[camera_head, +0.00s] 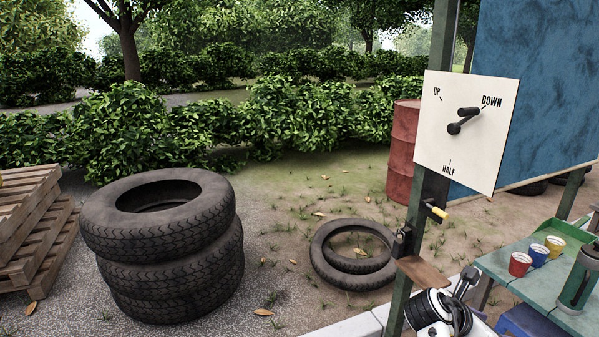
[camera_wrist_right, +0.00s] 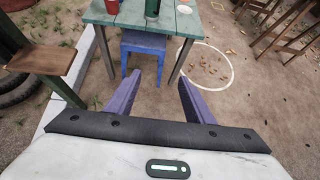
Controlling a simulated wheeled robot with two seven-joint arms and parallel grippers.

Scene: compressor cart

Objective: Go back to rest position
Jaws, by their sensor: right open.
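My right gripper (camera_wrist_right: 160,84) shows in the right wrist view with its two purple fingers spread apart and nothing between them. It is in the air above bare ground, in front of a blue stool (camera_wrist_right: 142,48) under a green table. I cannot clearly make out the right gripper's fingers in the head view. My left gripper is not in view. A white board (camera_head: 448,140) marked UP, DOWN and HALF is on a green post, and its black lever (camera_head: 463,121) points toward DOWN.
Stacked tires (camera_head: 165,285) stand at left, beside wooden pallets (camera_head: 28,225). Two tires (camera_head: 352,270) lie behind the post (camera_head: 421,215), which bears a small wooden shelf (camera_head: 422,272). The green table (camera_head: 520,284) at right holds cups. A red barrel (camera_head: 402,160) stands behind.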

